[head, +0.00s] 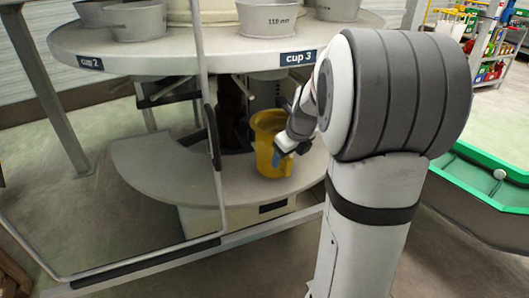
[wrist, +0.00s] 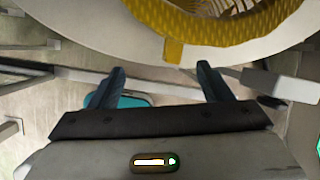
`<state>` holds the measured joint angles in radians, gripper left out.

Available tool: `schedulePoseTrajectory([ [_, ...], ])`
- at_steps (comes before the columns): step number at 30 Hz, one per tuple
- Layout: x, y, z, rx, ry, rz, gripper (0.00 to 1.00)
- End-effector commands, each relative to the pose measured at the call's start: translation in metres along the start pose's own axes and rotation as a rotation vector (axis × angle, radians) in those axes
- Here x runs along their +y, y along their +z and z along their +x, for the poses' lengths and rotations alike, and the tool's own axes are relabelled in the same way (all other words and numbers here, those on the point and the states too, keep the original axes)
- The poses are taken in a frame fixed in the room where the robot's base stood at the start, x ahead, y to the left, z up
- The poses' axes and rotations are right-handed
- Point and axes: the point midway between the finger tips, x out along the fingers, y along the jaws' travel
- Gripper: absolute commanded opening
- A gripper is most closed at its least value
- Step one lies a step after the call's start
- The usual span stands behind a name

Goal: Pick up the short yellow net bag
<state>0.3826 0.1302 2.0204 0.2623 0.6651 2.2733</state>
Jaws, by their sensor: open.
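The yellow net bag (head: 266,128) shows in the head view on or just above the lower curved grey shelf, under the round table. It looks like a short, open-topped cylinder. In the wrist view its yellow mesh (wrist: 222,22) fills the top edge, with a pale band below it and a small yellow tab hanging down. My gripper (head: 277,158) is at the front right of the bag in the head view, overlapping it. In the wrist view my gripper (wrist: 161,68) has its two dark blue fingers spread apart, with nothing between them. Whether a finger touches the bag cannot be told.
The round grey table (head: 170,45) labelled "cup 2" and "cup 3" overhangs the bag and carries several metal cups. The lower shelf (head: 165,165) is bare on the left. A thin upright frame (head: 208,100) stands in front. A green-rimmed bin (head: 490,180) is at the right.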

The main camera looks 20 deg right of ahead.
Motion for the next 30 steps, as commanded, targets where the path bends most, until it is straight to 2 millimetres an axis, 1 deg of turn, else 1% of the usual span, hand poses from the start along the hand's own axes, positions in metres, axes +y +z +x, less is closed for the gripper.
schedulePoseTrajectory([
  [1, -0.009, -0.001, 0.010, -0.004, -0.004, 0.083, 0.72],
  [3, -0.017, 0.000, 0.016, -0.009, -0.008, 0.173, 0.72],
  [7, -0.023, 0.001, 0.025, -0.013, -0.010, 0.254, 0.72],
  [12, -0.023, 0.001, 0.043, -0.013, -0.009, 0.265, 0.72],
  [17, -0.021, 0.001, 0.056, -0.014, -0.010, 0.262, 0.72],
  [22, -0.015, -0.002, 0.082, -0.012, -0.008, 0.260, 0.72],
  [24, -0.015, -0.001, 0.092, -0.012, -0.009, 0.260, 0.72],
  [27, -0.016, 0.000, 0.099, -0.014, -0.010, 0.260, 0.72],
  [30, -0.016, 0.000, 0.098, -0.015, -0.010, 0.259, 0.72],
])
